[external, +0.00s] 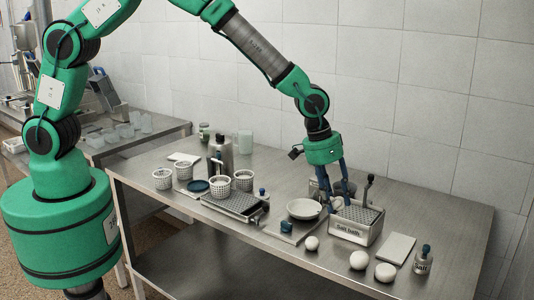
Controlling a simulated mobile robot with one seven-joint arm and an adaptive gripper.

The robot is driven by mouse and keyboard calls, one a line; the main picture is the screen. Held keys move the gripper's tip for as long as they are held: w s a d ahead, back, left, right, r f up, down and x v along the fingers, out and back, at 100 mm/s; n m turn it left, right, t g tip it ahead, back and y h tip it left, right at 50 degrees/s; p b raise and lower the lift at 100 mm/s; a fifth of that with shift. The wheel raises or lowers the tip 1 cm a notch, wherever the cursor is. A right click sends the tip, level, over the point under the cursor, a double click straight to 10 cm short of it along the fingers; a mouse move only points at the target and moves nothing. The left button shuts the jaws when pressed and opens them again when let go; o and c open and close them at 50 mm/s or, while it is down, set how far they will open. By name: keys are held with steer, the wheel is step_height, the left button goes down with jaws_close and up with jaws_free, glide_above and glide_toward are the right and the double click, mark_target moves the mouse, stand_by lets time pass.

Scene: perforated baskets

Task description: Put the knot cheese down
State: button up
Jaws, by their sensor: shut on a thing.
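My gripper (341,198) points down over the left end of a metal box labelled "Salt bath" (347,235). Its blue fingers are shut on a small pale piece, the knot cheese (337,204), which is partly hidden by the fingers and the box. I cannot tell whether the cheese touches the box or its perforated insert. Three white cheese balls lie on the table in front: one (312,243) left of the box, and two (359,260) (385,272) in front of it.
A white bowl (303,209) on a board and a small dark blue object (286,227) stand to the left. Perforated baskets (222,187) and a tray are farther left. A white board (397,248) and a salt jar (422,260) stand to the right. The table's right end is clear.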

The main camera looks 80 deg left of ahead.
steer(key=s+a+n, duration=0.1)
steer(key=s+a, duration=0.2)
steer(key=a, duration=1)
steer(key=s+a+n, duration=0.1)
steer(key=s+a, duration=0.1)
steer(key=a, duration=1.1)
steer(key=s+a+n, duration=0.1)
steer(key=s+a, duration=0.2)
steer(key=a, duration=1)
steer(key=shift+y, duration=0.3)
steer(key=x, duration=0.3)
steer(key=s+x, duration=0.1)
steer(key=x, duration=0.2)
steer(key=s+x, duration=0.1)
steer(key=x, duration=0.2)
steer(key=shift+d+f, duration=0.1)
steer(key=shift+f, duration=0.4)
steer(key=shift+w, duration=0.1)
steer(key=w+a, duration=0.1)
steer(key=w, duration=0.4)
steer(key=w+a+f, duration=0.1)
steer(key=w+a, duration=0.1)
steer(key=w, duration=0.3)
steer(key=w+a+p, duration=0.1)
steer(key=w, duration=0.4)
steer(key=shift+a+f, duration=0.25)
steer(key=shift+a, duration=0.05)
steer(key=shift+f, duration=1.75)
